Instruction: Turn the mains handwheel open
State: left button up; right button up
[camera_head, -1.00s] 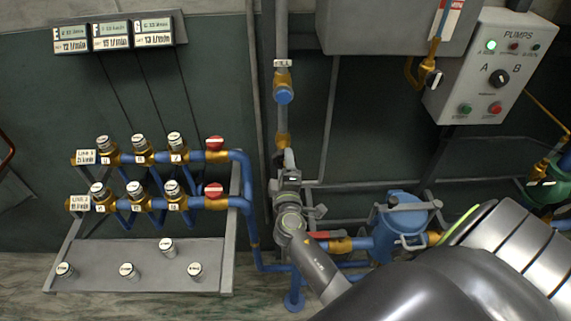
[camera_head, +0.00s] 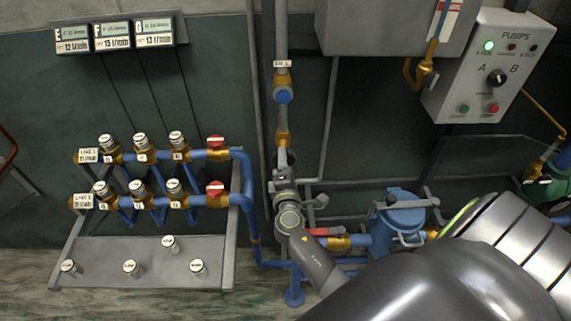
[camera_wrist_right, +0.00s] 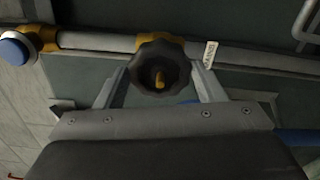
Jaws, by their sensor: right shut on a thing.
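The mains handwheel (camera_wrist_right: 158,68) is a dark lobed knob with a yellow centre, on a grey pipe with brass fittings in the right wrist view. A small white tag (camera_wrist_right: 208,53) stands beside it on the pipe. My right gripper (camera_wrist_right: 158,82) is shut on the handwheel, with one finger on each side of its rim. In the head view my right gripper (camera_head: 284,178) is at the vertical pipe, below a brass fitting, and it hides the handwheel there. My left gripper is in neither view.
A blue-capped brass valve (camera_head: 283,94) sits higher on the same pipe. A red-handled valve (camera_head: 322,231) and a blue vessel (camera_head: 397,225) lie close right of my wrist. The manifold rack (camera_head: 150,262) stands left, and the pump panel (camera_head: 486,70) is upper right.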

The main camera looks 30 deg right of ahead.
jog(key=n+p, duration=0.1)
jog(key=n, duration=0.3)
jog(key=shift+a+n+p, duration=0.1)
jog(key=shift+n+p, duration=0.3)
jog(key=o, duration=1)
jog(key=shift+a+r, duration=0.1)
jog(key=shift+c, duration=0.2)
jog(key=shift+s, duration=0.1)
